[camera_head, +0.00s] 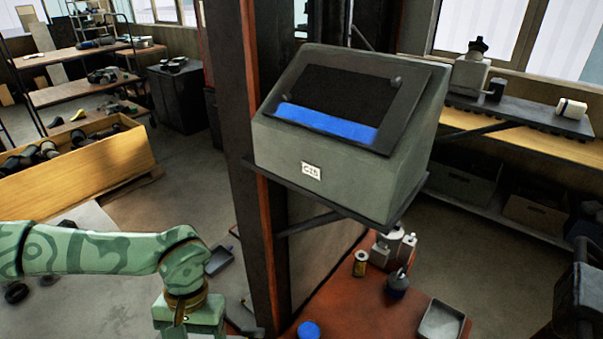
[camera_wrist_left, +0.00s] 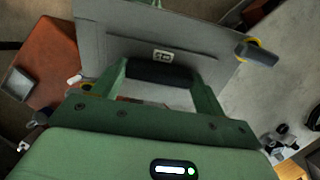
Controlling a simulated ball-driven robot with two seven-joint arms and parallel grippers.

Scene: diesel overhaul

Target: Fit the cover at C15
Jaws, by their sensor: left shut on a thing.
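The C15 housing (camera_head: 330,150) is a grey sloped box on a column, with a small white label on its front. Its dark-framed sloped opening shows a blue strip (camera_head: 330,121) along the bottom. My left gripper (camera_wrist_left: 160,85) is shut on the black handle bar (camera_wrist_left: 160,72) of a grey flat plate (camera_wrist_left: 200,40) with a small label, which looks like the cover. In the head view my left arm hangs low left of the column; its fingertips are below the frame.
The dark and rust-red column (camera_head: 258,200) stands between my left arm and a red bench (camera_head: 350,310) with bottles and a grey tray (camera_head: 441,320). A wooden crate (camera_head: 80,170) of parts stands at the left. Floor is open between crate and column.

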